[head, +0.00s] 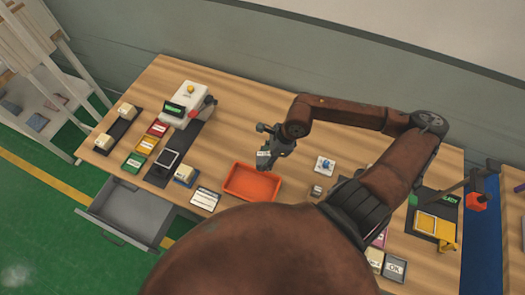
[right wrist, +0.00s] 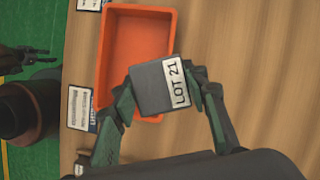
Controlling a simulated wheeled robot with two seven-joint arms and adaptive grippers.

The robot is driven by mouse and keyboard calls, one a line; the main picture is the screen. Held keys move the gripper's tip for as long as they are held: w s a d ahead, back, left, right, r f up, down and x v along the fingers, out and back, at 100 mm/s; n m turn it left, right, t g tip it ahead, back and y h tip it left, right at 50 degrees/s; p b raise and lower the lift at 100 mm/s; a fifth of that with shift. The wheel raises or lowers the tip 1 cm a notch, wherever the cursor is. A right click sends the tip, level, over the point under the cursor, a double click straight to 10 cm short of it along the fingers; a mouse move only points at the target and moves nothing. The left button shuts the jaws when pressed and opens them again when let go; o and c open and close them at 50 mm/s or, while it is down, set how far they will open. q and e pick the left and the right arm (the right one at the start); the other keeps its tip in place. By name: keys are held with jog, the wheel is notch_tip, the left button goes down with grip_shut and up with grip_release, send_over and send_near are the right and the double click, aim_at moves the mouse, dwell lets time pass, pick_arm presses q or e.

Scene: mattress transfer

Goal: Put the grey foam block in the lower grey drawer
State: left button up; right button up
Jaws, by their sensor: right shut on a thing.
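My right gripper (head: 270,150) is shut on the grey foam block (right wrist: 160,88), its fingers on two opposite sides in the right wrist view. The block carries a white label reading "LOT 21". In the head view the block (head: 264,154) is small and partly hidden by the gripper, above the table near the orange tray. A grey drawer (head: 128,212) is pulled out at the table's front left and looks empty. Whether another drawer lies above or below it does not show. My left gripper (right wrist: 38,58) shows dark at the left edge of the right wrist view; its jaw state is unclear.
The orange tray (head: 252,182) looks empty below the held block. A label card (head: 205,199), a dark device (head: 167,159), coloured boxes (head: 148,145) and a white machine (head: 186,104) stand left of it. Open tabletop lies behind the tray.

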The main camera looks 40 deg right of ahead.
jog(key=shift+s+a+r, duration=0.5)
jog(key=shift+s+a, duration=0.2)
jog(key=shift+s, duration=0.2)
jog(key=shift+s+a+r, duration=0.5)
jog(key=shift+s+a, duration=0.15)
jog(key=shift+s, duration=0.25)
